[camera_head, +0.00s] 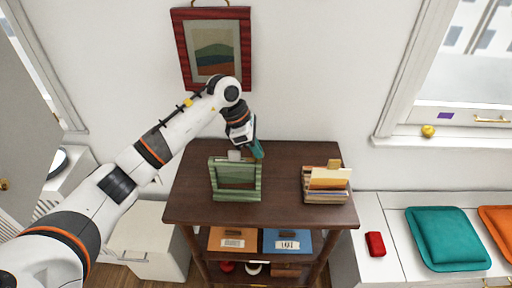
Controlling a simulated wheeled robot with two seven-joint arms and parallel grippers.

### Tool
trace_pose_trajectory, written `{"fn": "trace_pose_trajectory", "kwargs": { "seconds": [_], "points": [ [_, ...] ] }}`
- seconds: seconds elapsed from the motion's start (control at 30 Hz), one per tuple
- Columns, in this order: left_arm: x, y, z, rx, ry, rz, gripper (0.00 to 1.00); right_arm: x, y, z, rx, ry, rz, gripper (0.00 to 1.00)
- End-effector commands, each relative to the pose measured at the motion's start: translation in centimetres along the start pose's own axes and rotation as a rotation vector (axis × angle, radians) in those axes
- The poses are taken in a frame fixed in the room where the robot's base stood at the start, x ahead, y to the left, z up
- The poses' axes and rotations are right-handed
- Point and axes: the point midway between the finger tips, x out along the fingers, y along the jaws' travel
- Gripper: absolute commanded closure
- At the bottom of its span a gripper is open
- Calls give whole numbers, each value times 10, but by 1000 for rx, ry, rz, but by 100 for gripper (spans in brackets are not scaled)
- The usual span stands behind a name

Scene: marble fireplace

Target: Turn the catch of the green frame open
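The green frame (237,196) stands upright on the dark wooden table (285,210), with a landscape picture in it. A small grey piece (234,155) shows at its top edge; I cannot tell if it is the catch. My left gripper (257,150) is just behind and to the right of the frame's top right corner, pointing down. Its teal fingertips are small and overlap, so I cannot tell if they are open, shut or touching the frame. My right gripper is not in view.
A wooden holder with folders and papers (327,184) stands on the table's right. A red-framed picture (213,50) hangs on the wall behind my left arm. Orange (232,240) and blue (287,242) boxes sit on the shelf below. The tabletop's middle is clear.

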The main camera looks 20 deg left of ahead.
Motion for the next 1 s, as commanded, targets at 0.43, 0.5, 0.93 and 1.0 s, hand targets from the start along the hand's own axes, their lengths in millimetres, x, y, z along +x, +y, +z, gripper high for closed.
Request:
{"fn": "trace_pose_trajectory", "kwargs": {
  "seconds": [0.43,0.5,0.93,1.0],
  "points": [
    [0,0,0,-56,1,-27,100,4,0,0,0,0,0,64],
    [1,0,1,-91,0,-41,100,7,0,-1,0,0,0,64],
    [2,2,0,-429,2,-184,100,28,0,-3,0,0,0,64],
    [2,3,0,-491,2,-209,100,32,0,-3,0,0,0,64]
  ]
}}
